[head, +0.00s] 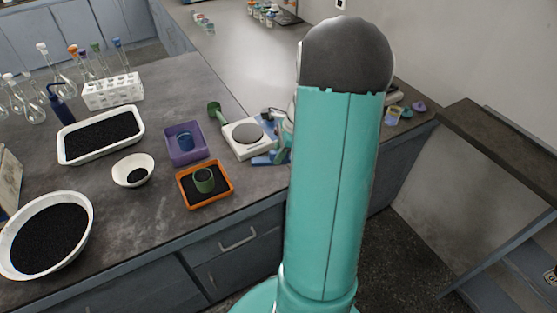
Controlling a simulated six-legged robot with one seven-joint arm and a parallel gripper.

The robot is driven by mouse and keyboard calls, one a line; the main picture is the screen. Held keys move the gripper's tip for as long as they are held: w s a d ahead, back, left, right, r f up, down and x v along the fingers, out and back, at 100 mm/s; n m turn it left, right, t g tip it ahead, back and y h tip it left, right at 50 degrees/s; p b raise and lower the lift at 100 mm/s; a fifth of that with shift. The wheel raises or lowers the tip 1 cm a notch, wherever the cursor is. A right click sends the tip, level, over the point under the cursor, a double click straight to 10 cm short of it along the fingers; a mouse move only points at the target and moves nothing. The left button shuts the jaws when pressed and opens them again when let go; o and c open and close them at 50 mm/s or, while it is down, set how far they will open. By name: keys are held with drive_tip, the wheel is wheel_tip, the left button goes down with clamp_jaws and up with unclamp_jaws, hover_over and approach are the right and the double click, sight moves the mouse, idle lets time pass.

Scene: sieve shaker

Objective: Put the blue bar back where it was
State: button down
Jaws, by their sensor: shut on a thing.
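My gripper (279,150) shows only in part at the left edge of my arm, just right of the white balance. A blue piece, which looks like the blue bar (262,160), is at the gripper, low by the balance's front right corner. The gripper is shut on it, but the fingertips are small and mostly hidden by my arm. I cannot tell whether the bar touches the bench.
The white balance (247,150) with a round grey plate stands left of the gripper. A purple tray (172,156) and an orange tray (186,203) hold cups. A green scoop (214,109), white bowl (133,160) and black-filled white tray (64,146) are further left.

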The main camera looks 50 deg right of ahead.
drive_tip(key=shift+w+d+f, duration=0.35)
drive_tip(key=shift+f, duration=0.25)
drive_tip(key=shift+w+d+f, duration=0.3)
drive_tip(key=shift+d+f, duration=0.05)
drive_tip(key=shift+f, duration=0.2)
drive_tip(key=shift+w+d+f, duration=0.1)
drive_tip(key=shift+f, duration=1.55)
drive_tip(key=shift+f, duration=0.1)
drive_tip(key=c, duration=1.2)
unclamp_jaws()
